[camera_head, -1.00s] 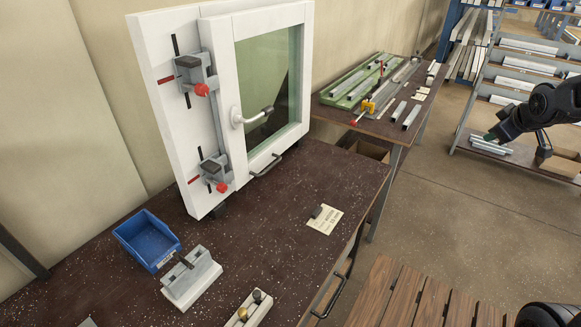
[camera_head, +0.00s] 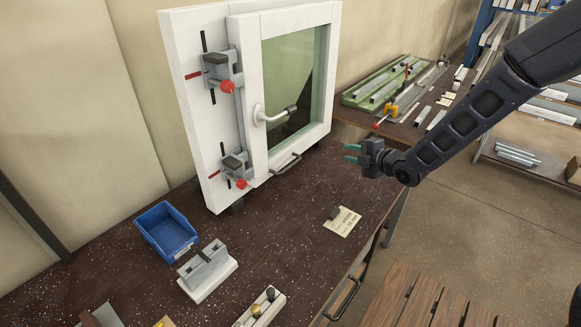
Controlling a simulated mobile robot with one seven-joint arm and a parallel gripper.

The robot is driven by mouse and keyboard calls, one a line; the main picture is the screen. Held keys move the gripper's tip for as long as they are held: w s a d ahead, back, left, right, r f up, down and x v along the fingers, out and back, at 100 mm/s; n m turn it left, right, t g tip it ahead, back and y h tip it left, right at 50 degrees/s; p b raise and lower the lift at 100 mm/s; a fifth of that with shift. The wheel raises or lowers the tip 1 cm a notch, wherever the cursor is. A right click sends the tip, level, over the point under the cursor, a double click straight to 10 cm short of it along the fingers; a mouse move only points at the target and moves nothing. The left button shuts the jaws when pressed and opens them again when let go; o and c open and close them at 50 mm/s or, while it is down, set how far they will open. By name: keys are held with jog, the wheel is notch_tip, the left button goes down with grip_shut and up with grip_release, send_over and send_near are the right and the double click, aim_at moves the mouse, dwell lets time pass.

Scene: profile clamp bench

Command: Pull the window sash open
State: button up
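The window sash (camera_head: 247,90) is a white frame with greenish glass, standing upright in a white outer frame (camera_head: 183,110) on the dark bench. It looks closed against that frame. A lever handle (camera_head: 275,115) with a dark grip sits on the sash's left stile, pointing right. A dark bar pull (camera_head: 287,164) is low on the sash. My gripper (camera_head: 350,154) is in front and to the right of the sash, over the bench, with its greenish fingers pointing left. The fingers are apart with nothing between them, and they touch nothing.
Two grey clamps with red knobs, an upper clamp (camera_head: 220,70) and a lower clamp (camera_head: 236,168), sit left of the sash. A blue bin (camera_head: 166,231), a grey block (camera_head: 207,272) and a paper tag (camera_head: 342,221) lie on the bench (camera_head: 275,225). Its middle is mostly clear.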

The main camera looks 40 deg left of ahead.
aim_at(291, 166)
jog(key=s+a+f+n+g+y, duration=0.2)
jog(key=s+a+f+n+g, duration=0.25)
jog(key=s, duration=0.65)
jog(key=shift+t, duration=0.55)
jog(key=a, duration=0.4)
jog(key=a+f, duration=0.1)
jog(key=a, duration=0.3)
jog(key=a+f, duration=0.1)
jog(key=a, duration=0.3)
jog(key=shift+w+f, duration=0.15)
jog(key=shift+w, duration=0.15)
grip_shut()
